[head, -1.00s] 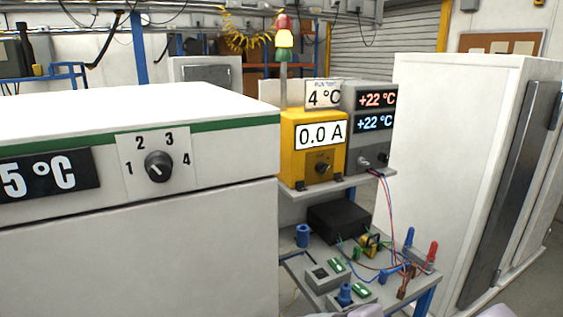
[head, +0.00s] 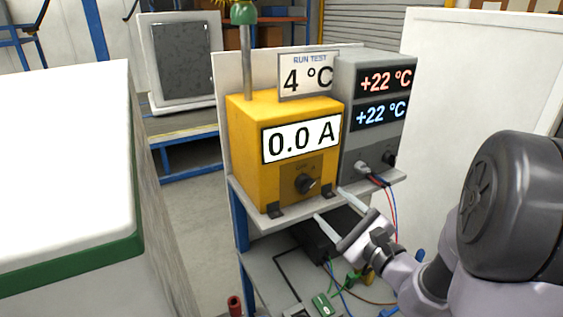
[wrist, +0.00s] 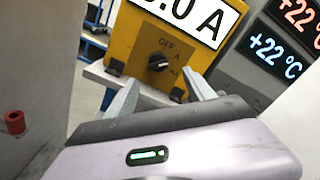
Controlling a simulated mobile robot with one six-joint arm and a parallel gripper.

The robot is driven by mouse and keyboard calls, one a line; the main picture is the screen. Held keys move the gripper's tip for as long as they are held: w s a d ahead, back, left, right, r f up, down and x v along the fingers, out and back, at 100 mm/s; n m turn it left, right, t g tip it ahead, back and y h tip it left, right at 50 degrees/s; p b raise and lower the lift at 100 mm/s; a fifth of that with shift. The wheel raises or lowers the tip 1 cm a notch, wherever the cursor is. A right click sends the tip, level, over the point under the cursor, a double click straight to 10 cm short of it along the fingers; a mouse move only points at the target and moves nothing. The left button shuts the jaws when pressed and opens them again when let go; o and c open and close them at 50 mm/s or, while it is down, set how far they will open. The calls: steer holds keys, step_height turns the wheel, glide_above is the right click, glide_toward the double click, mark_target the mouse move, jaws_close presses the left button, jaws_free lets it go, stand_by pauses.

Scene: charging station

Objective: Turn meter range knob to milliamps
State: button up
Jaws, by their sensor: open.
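The yellow meter (head: 248,150) stands on a shelf and its display reads 0.0 A. Its black range knob (head: 305,184) sits on a brown panel low on the front. In the wrist view the knob (wrist: 158,62) shows between my two fingers, with small lettering around it, OFF and A partly readable. The knob's exact pointing is too small to tell. My gripper (head: 331,204) is open and empty, in front of and slightly below right of the knob. In the wrist view my gripper (wrist: 160,82) has its fingers apart, pointing toward the panel, with no contact visible.
A grey unit (head: 376,148) with two +22 °C displays and plugged cables stands right of the meter. A RUN TEST 4 °C sign (head: 307,76) is behind. A black box (head: 318,238) and wires lie on the bench below. A white cabinet (head: 60,170) is at the left.

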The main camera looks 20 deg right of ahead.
mark_target(309, 188)
steer(key=w, duration=0.3)
steer(key=w+a, duration=0.1)
steer(key=w, duration=0.2)
steer(key=w+a, duration=0.1)
steer(key=w, duration=0.3)
steer(key=shift+w+a+f, duration=0.1)
steer(key=shift+a+f, duration=0.05)
steer(key=shift+f, duration=0.05)
steer(key=c, duration=1.4)
